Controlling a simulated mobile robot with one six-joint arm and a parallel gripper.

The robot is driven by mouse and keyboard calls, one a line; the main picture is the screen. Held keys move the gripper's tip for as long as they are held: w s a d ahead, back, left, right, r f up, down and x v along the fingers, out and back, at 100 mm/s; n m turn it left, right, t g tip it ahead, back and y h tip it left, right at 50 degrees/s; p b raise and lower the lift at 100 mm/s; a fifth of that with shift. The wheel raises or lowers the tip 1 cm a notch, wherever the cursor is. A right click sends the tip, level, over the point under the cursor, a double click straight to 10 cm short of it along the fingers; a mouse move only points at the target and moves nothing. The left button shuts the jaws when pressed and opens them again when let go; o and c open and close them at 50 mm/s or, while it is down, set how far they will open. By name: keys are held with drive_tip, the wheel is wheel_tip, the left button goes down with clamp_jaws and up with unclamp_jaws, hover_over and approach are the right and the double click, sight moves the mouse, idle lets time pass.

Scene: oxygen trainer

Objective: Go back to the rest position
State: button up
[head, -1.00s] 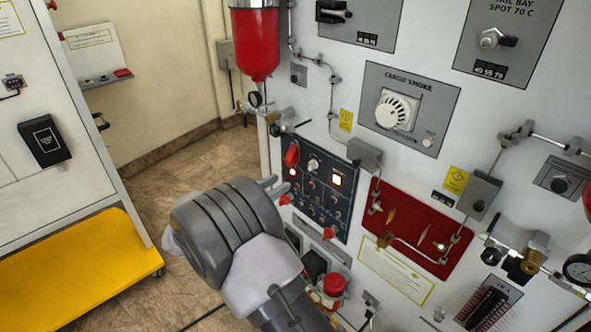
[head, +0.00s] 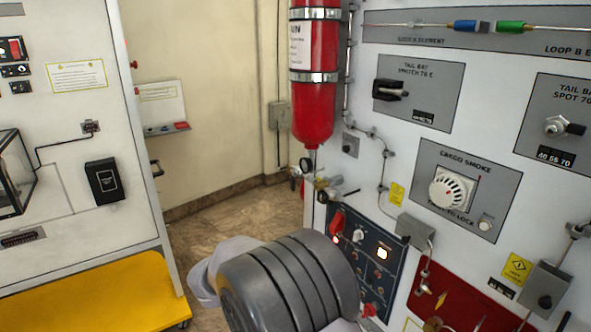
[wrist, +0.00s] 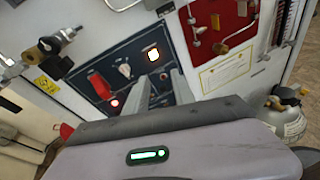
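My gripper (wrist: 162,92) shows in the wrist view as two grey fingers with a gap between them. It is open and nothing is held. The fingers point at a dark blue control panel (wrist: 122,76) with a red switch cover, a knob and lit lamps. I cannot tell how far the fingertips are from it. In the head view my rounded grey wrist covers the fingers and the lower part of the same panel (head: 372,252).
A white equipment wall (head: 400,152) fills the right, with a grey cargo smoke panel (head: 500,190) and a red plate (head: 455,300). A red cylinder (head: 313,105) hangs beside it. A white cabinet (head: 75,225) with a yellow base (head: 95,290) stands left. Open floor (head: 222,218) lies between.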

drive_tip(key=s+d+m+g+y+b, duration=0.2)
drive_tip(key=s+d+m+g+y, duration=0.3)
drive_tip(key=s+d+m, duration=0.6)
drive_tip(key=s+a+m+t+y+b, duration=0.2)
drive_tip(key=s+a+m+y, duration=0.1)
drive_tip(key=s+m+y, duration=0.2)
drive_tip(key=s+a+f+m+t+y+b, duration=0.1)
drive_tip(key=s+a+m+y, duration=0.3)
drive_tip(key=s, duration=0.7)
drive_tip(key=m+t+y+b, duration=0.1)
drive_tip(key=m+y, duration=0.1)
drive_tip(key=m, duration=0.2)
drive_tip(key=shift+s+m+t, duration=0.2)
drive_tip(key=shift+m+t, duration=0.2)
